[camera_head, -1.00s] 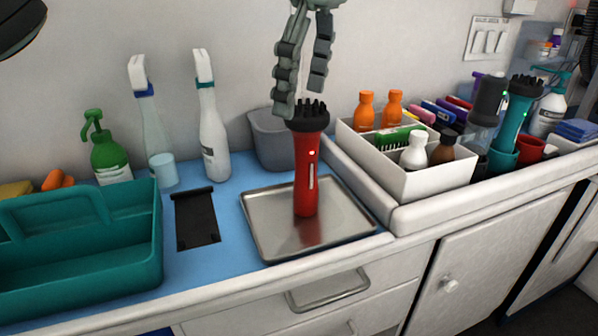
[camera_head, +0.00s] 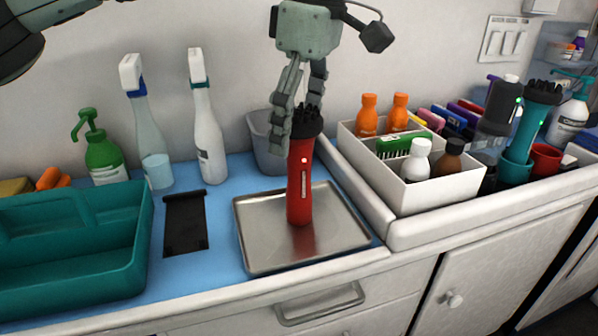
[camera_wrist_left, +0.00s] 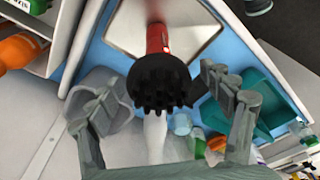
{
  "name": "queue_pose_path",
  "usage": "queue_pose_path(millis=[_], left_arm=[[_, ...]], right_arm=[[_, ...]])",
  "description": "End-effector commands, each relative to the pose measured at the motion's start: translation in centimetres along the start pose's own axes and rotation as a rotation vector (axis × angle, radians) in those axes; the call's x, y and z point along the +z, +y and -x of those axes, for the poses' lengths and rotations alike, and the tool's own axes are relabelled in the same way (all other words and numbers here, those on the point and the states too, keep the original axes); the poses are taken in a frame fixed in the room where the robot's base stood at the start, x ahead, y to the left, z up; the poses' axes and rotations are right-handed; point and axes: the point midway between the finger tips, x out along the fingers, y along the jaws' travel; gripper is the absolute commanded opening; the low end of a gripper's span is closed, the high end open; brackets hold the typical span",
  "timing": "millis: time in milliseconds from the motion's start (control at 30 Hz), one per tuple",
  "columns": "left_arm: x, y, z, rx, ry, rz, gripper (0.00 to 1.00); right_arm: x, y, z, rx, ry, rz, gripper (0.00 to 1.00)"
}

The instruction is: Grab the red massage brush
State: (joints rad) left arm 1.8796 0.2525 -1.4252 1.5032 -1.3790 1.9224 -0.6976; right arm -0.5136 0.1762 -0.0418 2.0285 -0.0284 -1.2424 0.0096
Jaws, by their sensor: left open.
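The red massage brush (camera_head: 300,188) stands upright on a metal tray (camera_head: 345,232), with its black knobbed head at the top. My left gripper (camera_head: 296,128) comes down from above with its fingers pointing down at the brush head. One finger overlaps the left side of the head in the head view. In the left wrist view the gripper (camera_wrist_left: 158,98) is open, its fingers apart on either side of the black head of the brush (camera_wrist_left: 158,40). I cannot tell whether a finger touches it. My right gripper is not in view.
A grey bin (camera_head: 268,150) stands close behind the tray. White spray bottles (camera_head: 207,130) and a teal caddy (camera_head: 75,265) are to the left. A white box (camera_head: 440,192) with bottles stands right, near a teal brush (camera_head: 535,120) in a holder.

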Motion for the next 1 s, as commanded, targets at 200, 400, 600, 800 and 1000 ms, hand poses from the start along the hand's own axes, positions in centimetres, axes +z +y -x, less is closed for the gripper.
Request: queue_pose_path(millis=[200,400,600,800,1000], left_arm=[[0.0,0.0,-2.2,0.0,-0.001,0.001,0.8],[0.0,0.0,-2.1,0.0,-0.001,0.001,0.74],[0.0,0.0,-2.1,0.0,-0.001,0.001,0.49],[0.0,0.0,-2.1,0.0,-0.001,0.001,0.24],[0.0,0.0,-2.1,0.0,-0.001,0.001,0.0]], right_arm=[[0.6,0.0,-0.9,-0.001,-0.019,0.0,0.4],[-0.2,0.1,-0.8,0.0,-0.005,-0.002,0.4],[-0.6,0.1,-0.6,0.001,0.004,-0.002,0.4],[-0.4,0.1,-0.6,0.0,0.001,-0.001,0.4],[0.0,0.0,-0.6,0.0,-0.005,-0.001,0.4]])
